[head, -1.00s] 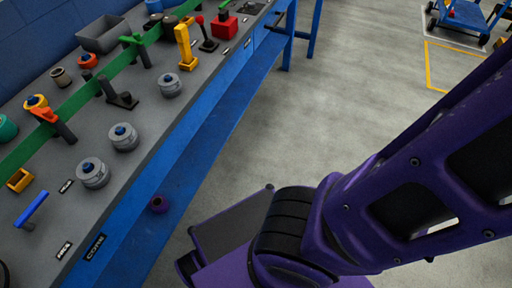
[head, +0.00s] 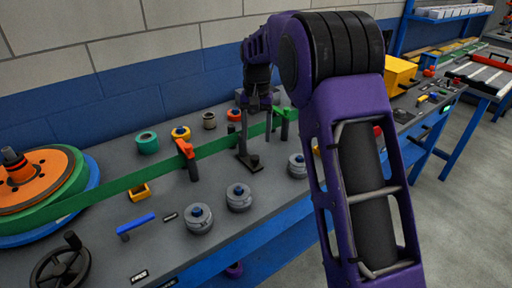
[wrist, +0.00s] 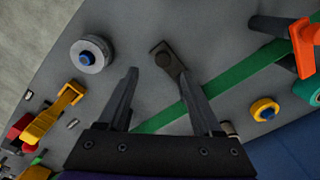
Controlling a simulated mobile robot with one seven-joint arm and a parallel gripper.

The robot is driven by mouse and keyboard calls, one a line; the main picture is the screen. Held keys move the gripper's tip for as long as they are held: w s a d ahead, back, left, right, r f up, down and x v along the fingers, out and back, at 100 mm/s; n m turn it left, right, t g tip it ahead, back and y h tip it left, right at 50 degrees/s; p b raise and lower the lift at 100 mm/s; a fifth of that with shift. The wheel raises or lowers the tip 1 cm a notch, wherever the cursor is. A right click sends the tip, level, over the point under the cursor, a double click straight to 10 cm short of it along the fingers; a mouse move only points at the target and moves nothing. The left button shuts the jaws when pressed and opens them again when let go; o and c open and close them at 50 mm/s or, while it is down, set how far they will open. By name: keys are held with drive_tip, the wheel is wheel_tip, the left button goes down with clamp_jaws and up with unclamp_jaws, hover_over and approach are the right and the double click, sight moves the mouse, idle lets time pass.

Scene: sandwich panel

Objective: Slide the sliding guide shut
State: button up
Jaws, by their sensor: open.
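My gripper (head: 259,105) is over the bench, pointing down, with its fingers apart and nothing between them in the wrist view (wrist: 158,80). A dark base plate with an upright post (head: 249,160) stands beside the green band (head: 110,193). It looks like the sliding guide, but no readable label confirms this. In the wrist view the dark plate (wrist: 168,58) lies beyond and between the fingertips, and the green band (wrist: 225,88) runs diagonally past the right finger. I cannot tell whether the gripper touches the post.
An orange-topped lever (head: 187,155) stands left of the guide, and a green-handled one (head: 285,118) right. Several grey knobs (head: 239,196) line the front. A large orange and green reel (head: 35,183) is at left. A wall (head: 150,70) stands behind the bench.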

sight(257, 157)
drive_tip(key=f, duration=0.5)
drive_tip(key=f+b, duration=0.1)
drive_tip(key=f, duration=0.2)
drive_tip(key=shift+w+a+f, duration=0.15)
drive_tip(key=shift+w+f, duration=0.15)
drive_tip(key=shift+f, duration=0.05)
clamp_jaws()
drive_tip(key=shift+d+r, duration=0.1)
drive_tip(key=shift+d, duration=0.1)
idle(0.7)
